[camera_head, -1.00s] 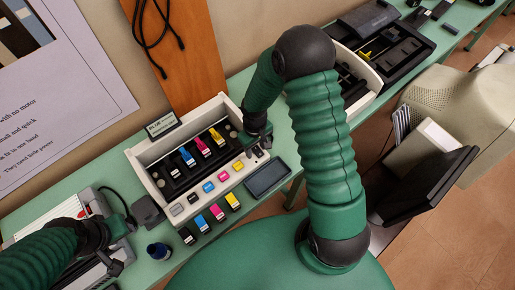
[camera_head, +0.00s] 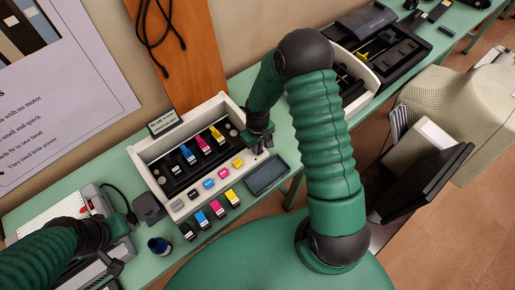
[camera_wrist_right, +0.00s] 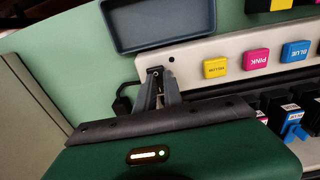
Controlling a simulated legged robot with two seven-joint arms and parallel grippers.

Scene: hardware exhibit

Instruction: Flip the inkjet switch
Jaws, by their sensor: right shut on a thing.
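The inkjet exhibit is a cream box (camera_head: 133,156) with a black inside holding several tabbed cartridges and a row of coloured buttons along its front panel (camera_wrist_right: 205,55). My right gripper (camera_head: 262,150) is over the panel's right end, past the yellow button (camera_head: 238,163). In the right wrist view its fingers (camera_wrist_right: 157,80) are close together at a small dark switch (camera_wrist_right: 155,72) on the panel, shut on it. The fingers hide most of the switch, so its position cannot be told. My left gripper (camera_head: 118,262) is at lower left, over a grey device; its jaws are unclear.
A dark blue tray (camera_head: 266,175) lies in front of the box's right end. Loose ink cartridges (camera_head: 217,209) and an ink bottle (camera_head: 159,247) stand in front of it. Another open device (camera_head: 360,95) stands to the right on the green table. A poster hangs behind.

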